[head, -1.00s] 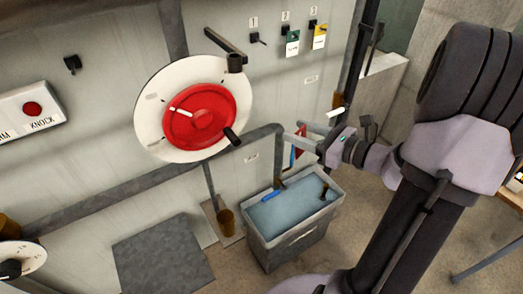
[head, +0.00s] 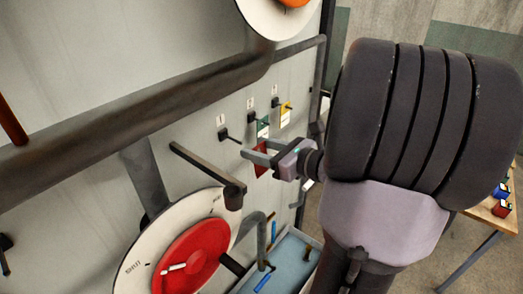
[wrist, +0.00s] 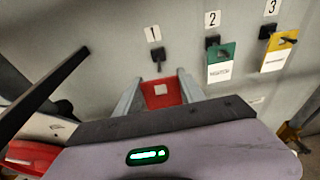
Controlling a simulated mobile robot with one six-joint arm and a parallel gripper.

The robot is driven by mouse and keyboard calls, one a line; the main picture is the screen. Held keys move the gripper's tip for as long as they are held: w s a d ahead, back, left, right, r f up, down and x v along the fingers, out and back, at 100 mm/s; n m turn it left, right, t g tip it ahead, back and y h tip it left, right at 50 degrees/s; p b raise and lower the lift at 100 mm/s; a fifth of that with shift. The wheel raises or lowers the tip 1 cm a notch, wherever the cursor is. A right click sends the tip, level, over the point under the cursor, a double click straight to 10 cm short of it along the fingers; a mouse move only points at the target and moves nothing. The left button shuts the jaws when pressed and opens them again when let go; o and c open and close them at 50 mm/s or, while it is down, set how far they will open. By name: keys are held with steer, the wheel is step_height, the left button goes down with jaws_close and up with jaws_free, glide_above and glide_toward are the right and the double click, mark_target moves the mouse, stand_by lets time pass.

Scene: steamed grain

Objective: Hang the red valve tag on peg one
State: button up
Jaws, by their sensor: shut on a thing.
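My gripper (head: 252,151) is shut on the red valve tag (head: 261,160), which hangs between its fingers. In the wrist view the red tag (wrist: 160,94) sits between the fingertips, just below peg one (wrist: 159,56) in the picture. Peg one (head: 226,135), a dark peg under the label 1, is bare. The tag appears apart from the peg; the exact depth gap is hard to tell. A green tag (wrist: 220,62) hangs on peg two (wrist: 212,43), and a yellow tag (wrist: 281,50) hangs on peg three (wrist: 265,32).
A thick pipe (head: 130,95) crosses the panel. A tub of bluish water (head: 285,262) stands below.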

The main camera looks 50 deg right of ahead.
mark_target(235, 140)
steer(key=shift+r+x, duration=0.15)
steer(key=shift+x, duration=1.2)
steer(key=shift+r+x, duration=0.15)
steer(key=shift+x, duration=1.2)
steer(key=shift+r+x, duration=0.2)
steer(key=shift+x, duration=1.15)
steer(key=shift+w, duration=0.1)
steer(key=o, duration=1.4)
steer(key=shift+o, duration=0.2)
